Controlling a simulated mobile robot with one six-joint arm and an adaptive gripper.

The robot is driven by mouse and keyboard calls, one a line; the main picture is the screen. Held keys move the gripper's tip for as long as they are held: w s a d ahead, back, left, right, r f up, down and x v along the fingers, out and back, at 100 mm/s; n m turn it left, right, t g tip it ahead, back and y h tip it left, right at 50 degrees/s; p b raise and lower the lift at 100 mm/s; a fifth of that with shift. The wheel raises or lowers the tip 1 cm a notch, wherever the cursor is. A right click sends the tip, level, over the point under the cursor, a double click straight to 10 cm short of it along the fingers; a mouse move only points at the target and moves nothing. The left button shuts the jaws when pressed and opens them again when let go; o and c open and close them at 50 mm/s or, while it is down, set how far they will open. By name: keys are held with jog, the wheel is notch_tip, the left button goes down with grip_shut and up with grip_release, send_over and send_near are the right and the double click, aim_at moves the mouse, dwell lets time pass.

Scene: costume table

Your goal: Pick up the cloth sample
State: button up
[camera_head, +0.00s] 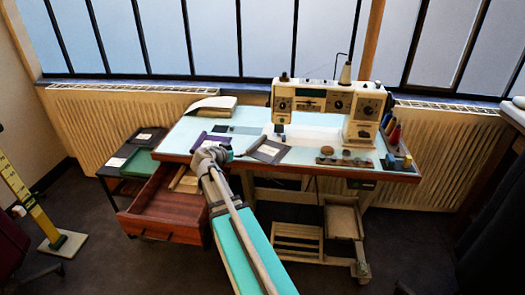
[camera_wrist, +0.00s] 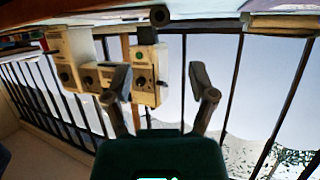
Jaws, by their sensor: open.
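A dark grey flat piece with a pale label (camera_head: 269,150) lies at the front of the pale blue table, left of the sewing machine. It looks like a cloth sample. A purple-grey piece (camera_head: 212,138) lies further left, partly behind my arm. I cannot tell for sure which is the cloth sample. My gripper (camera_head: 230,154) is at the table's front edge, just left of the dark grey piece. In the wrist view my gripper (camera_wrist: 162,88) has its two fingers spread, with nothing held between them. No cloth is clear in that view.
The cream sewing machine (camera_head: 325,103) stands behind; it shows upside down in the wrist view (camera_wrist: 115,72). An open wooden drawer (camera_head: 165,212) juts out at the left front. Thread spools (camera_head: 392,130) and small round items (camera_head: 345,160) sit at the right. A low side table (camera_head: 115,170) stands left.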

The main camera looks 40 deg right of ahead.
aim_at(250, 148)
jog(key=b+x, duration=0.2)
jog(key=x, duration=0.4)
jog(key=shift+w+d+f, duration=0.1)
jog(key=shift+d+f, duration=0.1)
jog(key=shift+b+x, duration=1.1)
jog(key=shift+x, duration=1.5)
grip_shut()
